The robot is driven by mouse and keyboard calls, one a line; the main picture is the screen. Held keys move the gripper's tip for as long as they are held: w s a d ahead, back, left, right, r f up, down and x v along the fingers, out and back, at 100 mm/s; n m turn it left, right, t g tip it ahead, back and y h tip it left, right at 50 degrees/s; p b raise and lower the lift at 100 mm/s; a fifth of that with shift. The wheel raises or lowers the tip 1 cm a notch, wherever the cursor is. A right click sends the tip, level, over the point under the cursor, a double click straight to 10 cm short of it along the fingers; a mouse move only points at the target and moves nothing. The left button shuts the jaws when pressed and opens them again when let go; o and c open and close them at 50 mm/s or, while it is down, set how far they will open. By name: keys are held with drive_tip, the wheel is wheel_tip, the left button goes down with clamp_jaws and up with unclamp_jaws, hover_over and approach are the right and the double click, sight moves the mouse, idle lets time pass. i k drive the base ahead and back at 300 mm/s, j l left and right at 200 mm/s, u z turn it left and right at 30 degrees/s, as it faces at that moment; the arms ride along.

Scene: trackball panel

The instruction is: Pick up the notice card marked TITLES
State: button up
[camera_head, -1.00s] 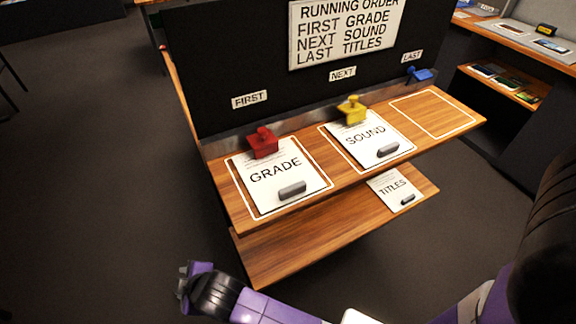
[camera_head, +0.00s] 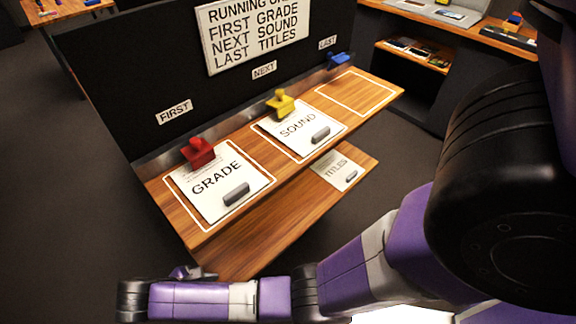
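The white TITLES card (camera_head: 334,168) lies flat on the lower wooden shelf (camera_head: 285,215), towards its right end. It has a grey grip block (camera_head: 351,176) near its right corner, and its upper left part is hidden under the upper shelf's edge. My gripper (camera_head: 188,272) shows only in part behind my purple forearm, at the lower left. It is well to the left of the card and apart from it. Its fingers are too hidden to tell whether they are open.
The upper shelf (camera_head: 262,217) bears the GRADE card (camera_head: 200,200) under a red clip (camera_head: 199,152) and the SOUND card (camera_head: 285,122) under a yellow clip (camera_head: 280,103). The outlined space under LAST is empty, with a blue clip (camera_head: 338,59) behind. A black board (camera_head: 110,80) stands behind.

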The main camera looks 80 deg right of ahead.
sight(337, 170)
drive_tip(key=k+l, duration=0.15)
drive_tip(key=l, duration=0.2)
drive_tip(key=k+l, duration=0.2)
drive_tip(key=l, duration=0.2)
drive_tip(key=k+l, duration=0.15)
drive_tip(key=l, duration=0.2)
drive_tip(key=k+l, duration=0.15)
drive_tip(key=l, duration=0.25)
drive_tip(key=k+l, duration=0.2)
drive_tip(key=l, duration=0.15)
